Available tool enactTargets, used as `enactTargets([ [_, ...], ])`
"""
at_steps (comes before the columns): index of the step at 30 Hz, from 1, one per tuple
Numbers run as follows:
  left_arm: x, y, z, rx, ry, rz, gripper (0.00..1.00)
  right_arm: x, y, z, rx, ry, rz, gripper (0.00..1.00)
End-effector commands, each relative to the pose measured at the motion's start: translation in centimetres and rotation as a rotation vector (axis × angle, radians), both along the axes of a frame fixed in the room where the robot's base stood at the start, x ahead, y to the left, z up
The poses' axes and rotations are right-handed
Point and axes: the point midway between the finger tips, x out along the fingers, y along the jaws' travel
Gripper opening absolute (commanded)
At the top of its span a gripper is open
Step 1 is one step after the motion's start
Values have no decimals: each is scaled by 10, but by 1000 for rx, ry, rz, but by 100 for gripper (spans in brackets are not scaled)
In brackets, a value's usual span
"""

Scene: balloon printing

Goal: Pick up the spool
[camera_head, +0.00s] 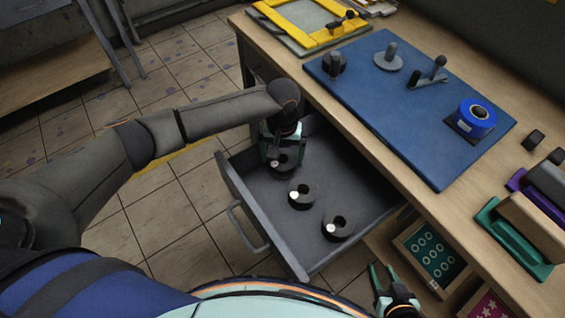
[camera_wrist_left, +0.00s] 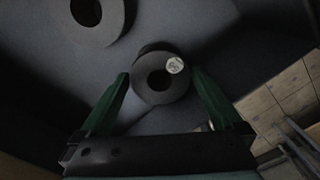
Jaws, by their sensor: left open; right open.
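The open grey drawer (camera_head: 240,185) holds three dark spools with round centre holes. One spool (camera_head: 283,163) is by the drawer's far end, a second spool (camera_head: 302,198) is in the middle and a third spool (camera_head: 338,230) is nearer the front. My left gripper (camera_head: 281,152) is open over the far spool. In the left wrist view this spool (camera_wrist_left: 160,92) shows between the green fingers, with a pale round mark on its face; contact cannot be told. Another spool (camera_wrist_left: 97,22) is at the upper left there. My right gripper (camera_head: 380,275) is open and empty at the bottom.
Right of the mat are green (camera_head: 510,243) and purple items. A small tray of rings (camera_head: 430,250) is below the tabletop. Drawer walls surround the spools.

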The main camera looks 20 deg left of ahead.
Motion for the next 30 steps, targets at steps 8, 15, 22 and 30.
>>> enactTargets([
  [8,0,0,-11,0,0,-1,100,1,0,-1,0,-2,0,45],
  [15,0,0,-11,0,-1,0,81,1,0,-1,0,-2,1,45],
  [22,0,0,-10,0,-1,0,55,1,0,-1,0,-2,1,45],
  [30,0,0,-10,0,-1,0,31,1,0,-1,1,-3,0,45],
])
